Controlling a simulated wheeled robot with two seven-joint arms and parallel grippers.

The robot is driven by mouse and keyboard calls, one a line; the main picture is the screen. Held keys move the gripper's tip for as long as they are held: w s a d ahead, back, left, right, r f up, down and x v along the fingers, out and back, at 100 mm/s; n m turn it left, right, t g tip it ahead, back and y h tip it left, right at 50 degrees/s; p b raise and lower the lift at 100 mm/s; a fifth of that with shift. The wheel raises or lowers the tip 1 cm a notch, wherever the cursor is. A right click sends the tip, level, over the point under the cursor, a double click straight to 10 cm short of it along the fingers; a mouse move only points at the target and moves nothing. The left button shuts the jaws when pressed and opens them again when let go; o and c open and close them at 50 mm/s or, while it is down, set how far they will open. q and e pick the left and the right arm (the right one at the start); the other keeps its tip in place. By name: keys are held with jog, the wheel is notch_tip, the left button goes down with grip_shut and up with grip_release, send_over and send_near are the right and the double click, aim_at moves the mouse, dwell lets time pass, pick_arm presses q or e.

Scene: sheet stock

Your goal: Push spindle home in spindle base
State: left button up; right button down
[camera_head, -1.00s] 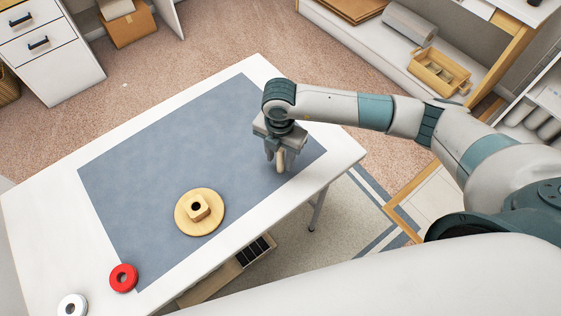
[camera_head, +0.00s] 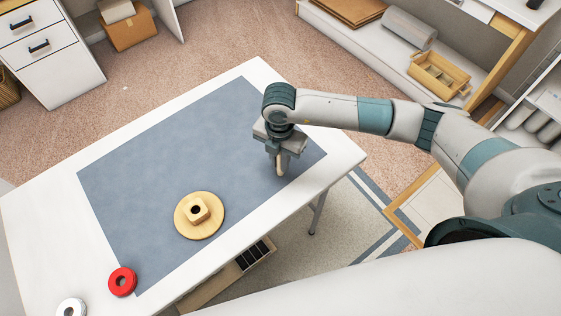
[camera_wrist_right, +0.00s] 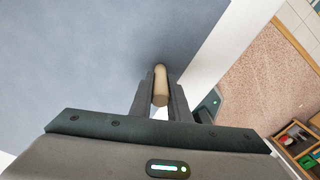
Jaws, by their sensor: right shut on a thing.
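The spindle, a pale wooden peg (camera_head: 280,163), is between the fingers of my right gripper (camera_head: 279,158), which is shut on it over the right end of the mat. In the right wrist view the spindle (camera_wrist_right: 160,84) shows between the two dark fingers (camera_wrist_right: 160,95). The spindle base (camera_head: 213,221) is a round wooden disc with a raised square block and a dark hole on top. It sits on the mat, left of and nearer than my right gripper, and its hole looks empty. My left gripper is not in view.
A blue-grey mat (camera_head: 160,165) covers most of the white table (camera_head: 40,215). A red ring (camera_head: 122,281) and a white ring (camera_head: 72,308) lie at the near left. The mat between gripper and base is clear. A shelf with a wooden crate (camera_head: 440,75) stands at the back right.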

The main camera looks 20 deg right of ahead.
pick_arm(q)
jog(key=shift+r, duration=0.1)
pick_arm(e)
jog(key=shift+r, duration=0.15)
